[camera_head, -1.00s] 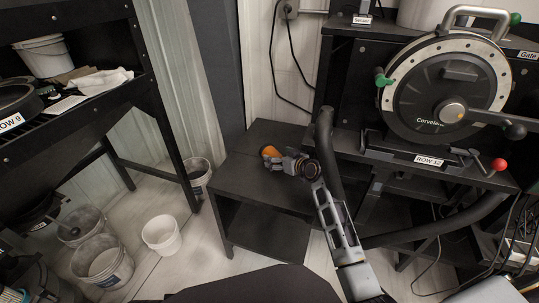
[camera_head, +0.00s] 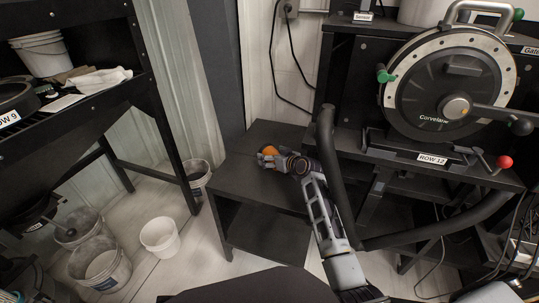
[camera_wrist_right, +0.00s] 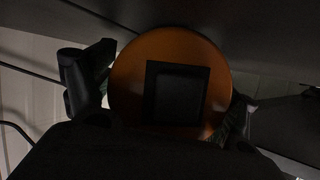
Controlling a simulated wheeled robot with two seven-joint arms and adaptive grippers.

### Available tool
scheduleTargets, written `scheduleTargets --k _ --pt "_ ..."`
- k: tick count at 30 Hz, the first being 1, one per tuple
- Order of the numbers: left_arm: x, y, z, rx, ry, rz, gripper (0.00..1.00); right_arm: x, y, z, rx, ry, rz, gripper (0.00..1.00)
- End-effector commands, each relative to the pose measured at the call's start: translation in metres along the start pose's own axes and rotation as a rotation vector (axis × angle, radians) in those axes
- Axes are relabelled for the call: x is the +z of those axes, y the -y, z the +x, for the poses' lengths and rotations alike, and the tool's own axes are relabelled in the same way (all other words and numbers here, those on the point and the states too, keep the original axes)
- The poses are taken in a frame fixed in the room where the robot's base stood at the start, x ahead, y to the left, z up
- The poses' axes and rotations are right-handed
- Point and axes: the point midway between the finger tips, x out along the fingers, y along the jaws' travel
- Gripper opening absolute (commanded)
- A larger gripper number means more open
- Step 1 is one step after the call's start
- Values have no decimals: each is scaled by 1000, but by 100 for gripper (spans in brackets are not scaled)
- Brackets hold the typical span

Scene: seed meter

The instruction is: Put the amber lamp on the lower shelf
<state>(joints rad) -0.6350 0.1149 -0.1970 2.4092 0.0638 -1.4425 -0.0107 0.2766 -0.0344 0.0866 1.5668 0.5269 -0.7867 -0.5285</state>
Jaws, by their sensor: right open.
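The amber lamp (camera_head: 269,151) is on or just above the top of a small black stand, at the end of my right gripper (camera_head: 272,160). In the right wrist view the lamp (camera_wrist_right: 170,62) is a round orange disc with a dark square in its middle. The fingers of my right gripper (camera_wrist_right: 168,95) are open, one on each side of the disc. I cannot tell if they touch it. The lower shelf (camera_head: 265,232) of the stand shows as a dark, open space under its top. My left gripper is not in view.
A thick black curved tube (camera_head: 328,165) stands close to the right of my wrist. The round seed meter (camera_head: 452,85) with its ROW 12 label is at the right. White buckets (camera_head: 160,236) stand on the floor at the left, below a black rack (camera_head: 130,90).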

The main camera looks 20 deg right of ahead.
Motion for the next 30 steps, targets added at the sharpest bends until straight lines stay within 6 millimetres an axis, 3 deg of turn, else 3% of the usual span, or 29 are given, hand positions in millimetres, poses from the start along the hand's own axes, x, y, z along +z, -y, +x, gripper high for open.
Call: scheduleTargets --k 3,14,17,18,30 --pt "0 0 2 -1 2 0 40 0 0 0 0 0 0 85" --pt "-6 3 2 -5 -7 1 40 0 0 0 0 1 0 40" --pt "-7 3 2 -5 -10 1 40 0 0 0 0 1 0 39" --pt "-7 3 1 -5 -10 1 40 0 0 0 0 -1 0 35" --pt "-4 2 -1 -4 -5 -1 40 -4 0 -2 0 0 -1 34"
